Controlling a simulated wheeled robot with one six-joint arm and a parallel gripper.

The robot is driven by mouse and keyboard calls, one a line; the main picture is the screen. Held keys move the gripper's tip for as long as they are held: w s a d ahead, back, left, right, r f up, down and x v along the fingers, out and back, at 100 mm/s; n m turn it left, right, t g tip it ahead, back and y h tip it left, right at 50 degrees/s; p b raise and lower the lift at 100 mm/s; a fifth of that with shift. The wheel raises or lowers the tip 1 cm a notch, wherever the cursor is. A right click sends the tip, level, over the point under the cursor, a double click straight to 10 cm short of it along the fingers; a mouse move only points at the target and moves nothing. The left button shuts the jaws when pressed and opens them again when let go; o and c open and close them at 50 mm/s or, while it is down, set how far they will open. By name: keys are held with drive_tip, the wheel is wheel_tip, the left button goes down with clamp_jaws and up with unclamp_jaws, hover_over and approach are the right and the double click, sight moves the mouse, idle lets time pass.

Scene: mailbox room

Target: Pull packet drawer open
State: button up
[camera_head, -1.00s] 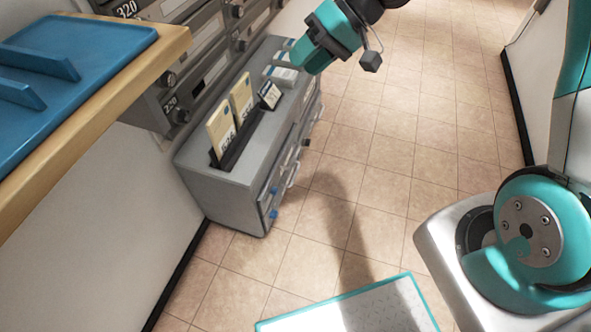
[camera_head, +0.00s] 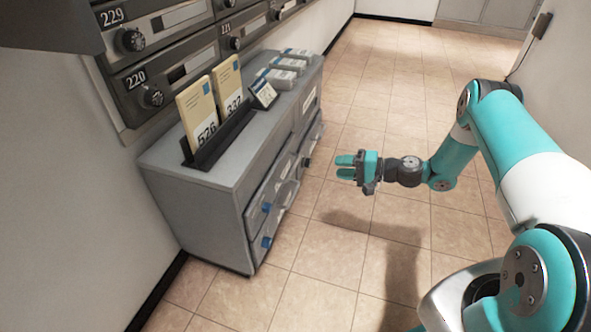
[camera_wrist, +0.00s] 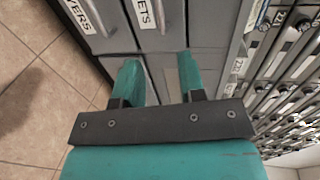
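The grey cabinet (camera_head: 195,215) stands against the left wall, its drawer fronts facing right. In the wrist view, a drawer front (camera_wrist: 169,40) carries a partly cut-off label ending in "ETS" and a bar handle (camera_wrist: 161,14). Beside it is another drawer (camera_wrist: 105,38) with a label ending in "YERS". Both look shut. My gripper (camera_head: 346,167) is to the right of the cabinet, apart from it, pointing at the drawer fronts. Its two teal fingers also show in the wrist view (camera_wrist: 157,80); they are spread with nothing between them.
Mailboxes (camera_head: 165,70) line the wall above. The tiled floor (camera_head: 400,130) beyond is clear.

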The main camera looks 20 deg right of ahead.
sight(295, 163)
drive_tip(key=b+x, duration=0.5)
drive_tip(key=x, duration=0.9)
drive_tip(key=shift+w+a+b, duration=0.2)
drive_tip(key=shift+a+b, duration=0.15)
drive_tip(key=shift+b, duration=0.05)
clamp_jaws()
